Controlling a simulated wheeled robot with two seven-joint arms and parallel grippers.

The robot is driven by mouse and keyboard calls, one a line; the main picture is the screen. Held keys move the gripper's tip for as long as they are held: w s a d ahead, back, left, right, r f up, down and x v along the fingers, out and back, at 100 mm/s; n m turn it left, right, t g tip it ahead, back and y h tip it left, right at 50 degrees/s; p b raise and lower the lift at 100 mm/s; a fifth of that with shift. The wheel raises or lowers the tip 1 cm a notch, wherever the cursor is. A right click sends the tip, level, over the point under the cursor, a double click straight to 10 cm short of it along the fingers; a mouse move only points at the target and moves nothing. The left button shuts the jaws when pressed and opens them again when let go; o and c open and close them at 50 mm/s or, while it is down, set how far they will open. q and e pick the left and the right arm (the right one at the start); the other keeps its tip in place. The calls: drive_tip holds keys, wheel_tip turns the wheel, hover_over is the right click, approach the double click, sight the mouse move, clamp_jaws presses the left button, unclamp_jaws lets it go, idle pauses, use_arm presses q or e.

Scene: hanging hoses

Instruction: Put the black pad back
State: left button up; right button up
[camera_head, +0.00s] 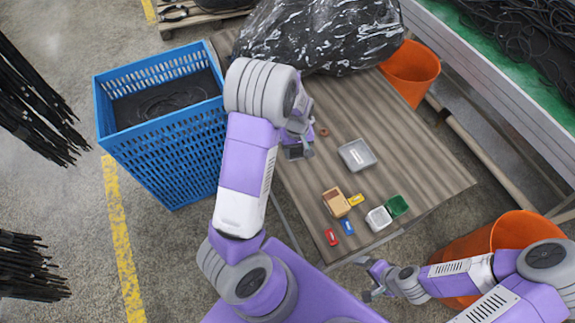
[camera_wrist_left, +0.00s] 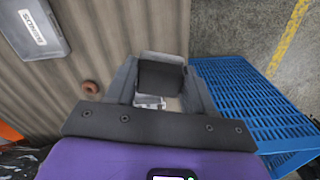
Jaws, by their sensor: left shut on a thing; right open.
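My left gripper (camera_head: 300,150) is over the left part of the wooden table, beside the blue crate. It is shut on a dark, square-looking thing, which appears to be the black pad (camera_wrist_left: 160,77), seen between the fingers in the left wrist view. A small pale thing (camera_wrist_left: 149,102) shows just by it, too hidden to name. I cannot tell whether the pad touches the table. My right gripper (camera_head: 374,280) is open and empty, low off the table's front edge.
The table (camera_head: 430,175) holds a grey case (camera_head: 357,155), a brown ring (camera_head: 323,131), a wooden box (camera_head: 336,202), white (camera_head: 378,218) and green (camera_head: 397,206) boxes and small coloured blocks. A blue crate (camera_head: 170,125) stands left; a black bag (camera_head: 320,35) lies behind. Orange buckets (camera_head: 410,72) stand right.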

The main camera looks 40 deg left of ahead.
use_arm(q)
drive_tip(key=a+f+n, duration=0.2)
drive_tip(key=a+n, duration=0.1)
drive_tip(key=a, duration=0.1)
drive_tip(key=b, duration=0.1)
hover_over(286, 167)
wheel_tip(286, 167, down, 5)
drive_tip(key=shift+a, duration=0.1)
drive_tip(key=shift+f+b, duration=0.45)
drive_tip(key=shift+f, duration=1.75)
drive_tip(key=shift+f, duration=0.1)
drive_tip(key=o, duration=0.5)
drive_tip(key=shift+f, duration=0.1)
drive_tip(key=o, duration=0.4)
drive_tip(key=shift+o, duration=0.2)
